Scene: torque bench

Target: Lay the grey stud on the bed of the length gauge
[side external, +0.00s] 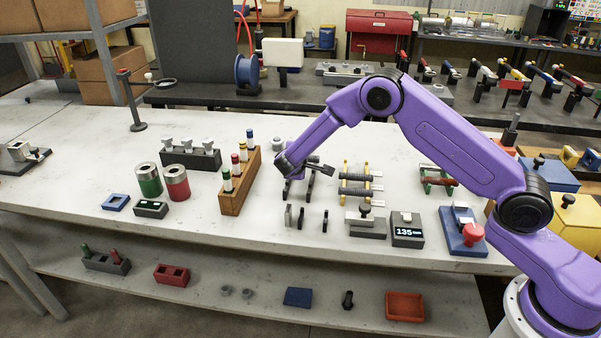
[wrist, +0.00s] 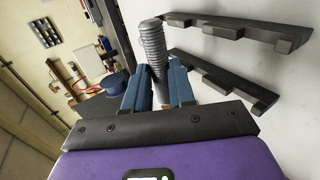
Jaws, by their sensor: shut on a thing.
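In the wrist view my gripper (wrist: 160,82) is shut on the grey stud (wrist: 153,42), a threaded rod that sticks out past the blue fingertips. In the side view my gripper (side external: 322,168) is at a black two-plate rack (side external: 299,190); the stud cannot be made out clearly there. The rack's two notched black bars (wrist: 225,75) lie to the right of the stud in the wrist view, apart from it. A grey block with a black knob (side external: 366,226) stands beside a display box reading 135 (side external: 407,231); this looks like the length gauge. No stud is visible on it.
A yellow rack (side external: 359,182) holding grey rods stands right of my gripper, with a red and green rack (side external: 437,180) beyond. Small upright plates (side external: 305,217) stand in front. A wooden block with capped pieces (side external: 240,184) is at the left. A blue base with a red knob (side external: 464,232) is at the right.

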